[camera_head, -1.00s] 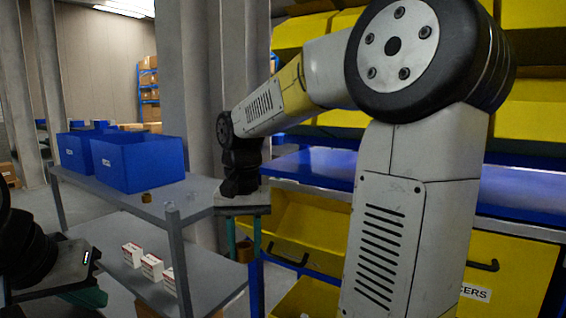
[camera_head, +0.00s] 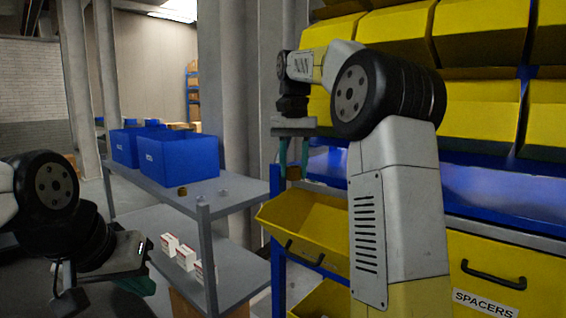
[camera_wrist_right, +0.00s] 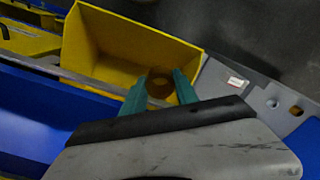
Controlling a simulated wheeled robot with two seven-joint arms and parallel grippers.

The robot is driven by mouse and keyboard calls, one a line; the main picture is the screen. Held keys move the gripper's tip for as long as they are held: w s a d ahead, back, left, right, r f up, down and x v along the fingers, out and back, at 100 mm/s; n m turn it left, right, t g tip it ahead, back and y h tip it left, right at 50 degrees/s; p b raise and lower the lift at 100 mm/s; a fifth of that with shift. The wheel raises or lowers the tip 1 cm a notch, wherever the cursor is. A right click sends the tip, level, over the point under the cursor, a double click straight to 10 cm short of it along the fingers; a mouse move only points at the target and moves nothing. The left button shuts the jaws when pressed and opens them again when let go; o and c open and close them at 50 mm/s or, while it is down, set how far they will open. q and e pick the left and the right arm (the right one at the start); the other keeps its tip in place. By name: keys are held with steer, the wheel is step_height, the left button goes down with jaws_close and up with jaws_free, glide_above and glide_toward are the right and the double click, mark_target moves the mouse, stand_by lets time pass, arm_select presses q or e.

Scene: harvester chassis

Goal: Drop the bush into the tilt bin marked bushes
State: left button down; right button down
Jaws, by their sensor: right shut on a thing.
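My right gripper (camera_head: 293,165) is shut on a brown ring-shaped bush (camera_wrist_right: 160,86), held between its teal fingers; the bush also shows in the head view (camera_head: 293,173). The gripper hangs above an open yellow tilt bin (camera_head: 318,226), fingers pointing down. In the right wrist view the bin's yellow inside (camera_wrist_right: 115,50) lies below and behind the bush, which is still in the fingers. No label on this bin is readable. My left gripper (camera_head: 137,284) is low at the left, apart from the bins; its jaw opening cannot be made out.
A grey shelf (camera_head: 160,201) at the left carries blue boxes (camera_head: 178,160), a small brown part (camera_head: 182,190) and white cartons (camera_head: 186,256) below. Another yellow bin (camera_head: 325,300) is open underneath. A closed bin labelled SPACERS (camera_head: 486,304) is at right.

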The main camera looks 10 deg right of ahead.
steer(key=shift+f, duration=3)
steer(key=c, duration=0.9)
jaws_free()
step_height(320, 180, up, 7)
steer(key=shift+r, duration=0.4)
